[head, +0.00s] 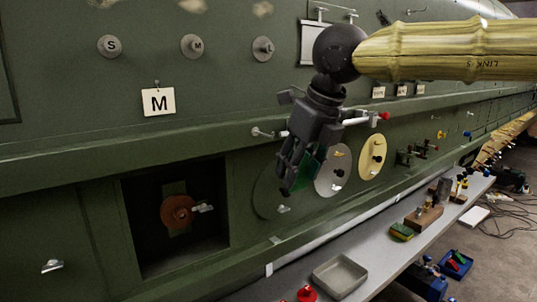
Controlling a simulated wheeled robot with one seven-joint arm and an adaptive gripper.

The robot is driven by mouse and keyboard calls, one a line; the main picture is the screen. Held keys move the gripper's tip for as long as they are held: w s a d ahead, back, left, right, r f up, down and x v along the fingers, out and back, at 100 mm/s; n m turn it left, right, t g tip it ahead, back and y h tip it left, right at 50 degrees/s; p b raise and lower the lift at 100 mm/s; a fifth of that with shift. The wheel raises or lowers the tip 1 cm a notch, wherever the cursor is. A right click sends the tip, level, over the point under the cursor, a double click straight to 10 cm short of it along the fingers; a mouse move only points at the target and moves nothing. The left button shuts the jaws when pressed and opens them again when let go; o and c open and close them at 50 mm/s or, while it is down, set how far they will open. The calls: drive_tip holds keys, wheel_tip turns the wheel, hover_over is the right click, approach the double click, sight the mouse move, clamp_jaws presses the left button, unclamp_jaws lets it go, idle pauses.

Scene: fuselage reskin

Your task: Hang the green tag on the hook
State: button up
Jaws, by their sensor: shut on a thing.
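My gripper (291,186) is in front of the green fuselage side, pointing down. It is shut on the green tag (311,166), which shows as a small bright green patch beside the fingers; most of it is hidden. A small silver peg or hook (262,133) sticks out of the panel just left of my gripper, apart from it. I cannot tell which hook is meant.
Round knobs marked S (109,46), M (192,46) and L (262,49) line the upper panel. A red-tipped rod (367,118) and yellow disc (372,157) lie right of my gripper. An open recess (150,235) is lower left. A shelf below holds a grey tray (339,275).

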drive_tip(key=w+a+f+p, duration=0.1)
drive_tip(key=w+a+p, duration=0.3)
drive_tip(key=w, duration=0.4)
drive_tip(key=shift+a, duration=0.85)
drive_tip(key=shift+f, duration=0.1)
drive_tip(key=shift+s+f+p, duration=0.1)
drive_tip(key=shift+f+p, duration=0.1)
drive_tip(key=shift+p, duration=0.1)
drive_tip(key=o, duration=0.8)
drive_tip(key=shift+f+b, duration=0.1)
drive_tip(key=shift+b, duration=0.55)
